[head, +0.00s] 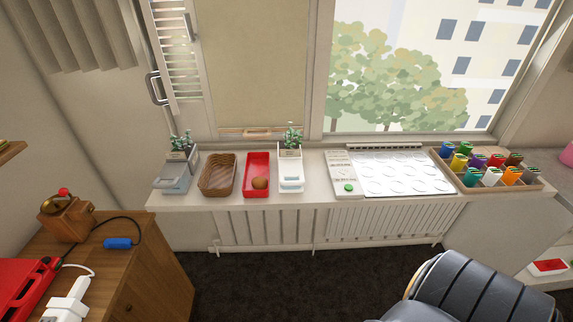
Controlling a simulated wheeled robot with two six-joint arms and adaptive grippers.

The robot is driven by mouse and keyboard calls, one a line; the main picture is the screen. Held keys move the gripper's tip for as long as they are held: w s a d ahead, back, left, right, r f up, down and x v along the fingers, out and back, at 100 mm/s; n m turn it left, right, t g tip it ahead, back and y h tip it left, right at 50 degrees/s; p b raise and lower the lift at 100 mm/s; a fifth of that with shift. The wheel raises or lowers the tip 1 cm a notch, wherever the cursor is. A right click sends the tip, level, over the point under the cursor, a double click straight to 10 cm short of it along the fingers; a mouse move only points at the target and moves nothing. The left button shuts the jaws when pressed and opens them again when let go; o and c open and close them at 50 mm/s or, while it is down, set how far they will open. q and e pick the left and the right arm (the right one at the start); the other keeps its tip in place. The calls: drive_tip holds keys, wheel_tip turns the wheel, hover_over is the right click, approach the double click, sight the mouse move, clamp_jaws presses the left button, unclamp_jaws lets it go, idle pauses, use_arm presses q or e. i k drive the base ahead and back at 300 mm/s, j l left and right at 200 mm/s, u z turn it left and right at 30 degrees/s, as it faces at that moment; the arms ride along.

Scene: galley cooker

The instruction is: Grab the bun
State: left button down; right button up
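A small round brown thing that looks like the bun (260,183) lies in the front part of a red tray (257,160). The tray stands on the white sill (310,196) below the window. Neither of my grippers shows in the head view, so I cannot see where they are or whether they hold anything.
A brown wicker basket (217,175) stands left of the red tray, and white trays (291,171) stand right of it. A white panel with round spots (395,173) lies farther right. A dark padded seat (470,290) fills the lower right. A wooden cabinet (150,280) stands at left.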

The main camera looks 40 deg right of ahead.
sight(259, 184)
drive_tip(key=z, duration=0.9)
drive_tip(key=i+l+u, duration=0.45)
drive_tip(key=k, duration=0.1)
